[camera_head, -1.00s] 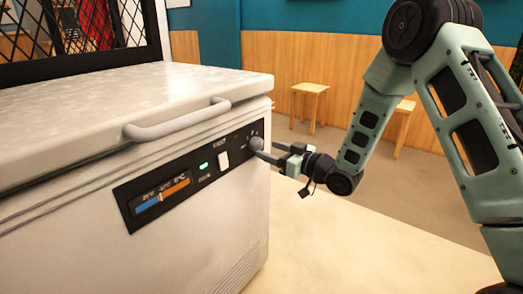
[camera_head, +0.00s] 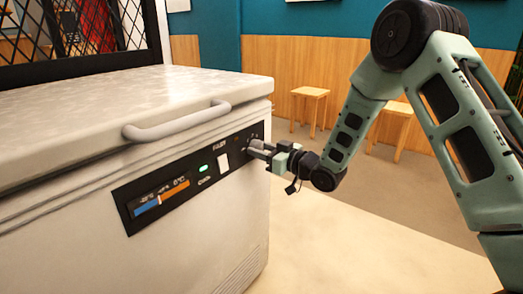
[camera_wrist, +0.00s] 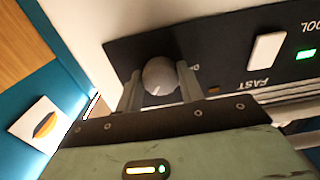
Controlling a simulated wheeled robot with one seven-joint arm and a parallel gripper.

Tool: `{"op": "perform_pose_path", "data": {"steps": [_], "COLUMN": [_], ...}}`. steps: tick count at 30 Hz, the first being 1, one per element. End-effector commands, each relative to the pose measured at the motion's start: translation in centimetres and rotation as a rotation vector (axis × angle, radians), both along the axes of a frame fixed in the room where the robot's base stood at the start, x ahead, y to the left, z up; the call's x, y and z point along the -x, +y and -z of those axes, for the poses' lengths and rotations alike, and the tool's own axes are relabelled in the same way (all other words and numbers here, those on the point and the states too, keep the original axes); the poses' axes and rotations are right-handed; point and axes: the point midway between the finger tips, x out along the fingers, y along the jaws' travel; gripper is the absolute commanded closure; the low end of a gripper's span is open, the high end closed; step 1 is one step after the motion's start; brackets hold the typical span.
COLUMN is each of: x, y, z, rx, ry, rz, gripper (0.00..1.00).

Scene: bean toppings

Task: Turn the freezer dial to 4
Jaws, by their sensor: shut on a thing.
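The freezer (camera_head: 200,240) is a white chest with a black control panel (camera_head: 128,200) on its front. The round grey dial (camera_wrist: 159,74) sits at one end of that panel, with a small light mark on its face. My gripper (camera_wrist: 158,88) has one finger on each side of the dial and is shut on it. In the head view my gripper (camera_head: 258,150) reaches the panel's right end, and its fingers mostly hide the dial there. The numbers around the dial cannot be read.
The panel also holds a white switch (camera_head: 223,161), a green light (camera_head: 203,169) and a blue-orange temperature display (camera_head: 160,197). A grey handle (camera_head: 178,121) juts from the lid above. Wooden stools (camera_head: 309,93) stand by the far wall. The floor right of the freezer is clear.

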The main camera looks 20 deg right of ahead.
Motion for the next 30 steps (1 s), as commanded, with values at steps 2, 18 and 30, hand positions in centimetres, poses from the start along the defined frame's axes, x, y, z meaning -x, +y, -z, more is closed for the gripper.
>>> {"op": "perform_pose_path", "data": {"steps": [2,18,30], "x": [0.04,0.07,0.11], "y": [0.01,-0.01,0.07], "z": [-0.02,-0.34,-0.21], "rx": [-0.008,-0.277,-0.496], "ry": [0.007,0.202,0.361], "rz": [-0.001,0.0,0.0], "gripper": [0.85,0.85,0.85]}}
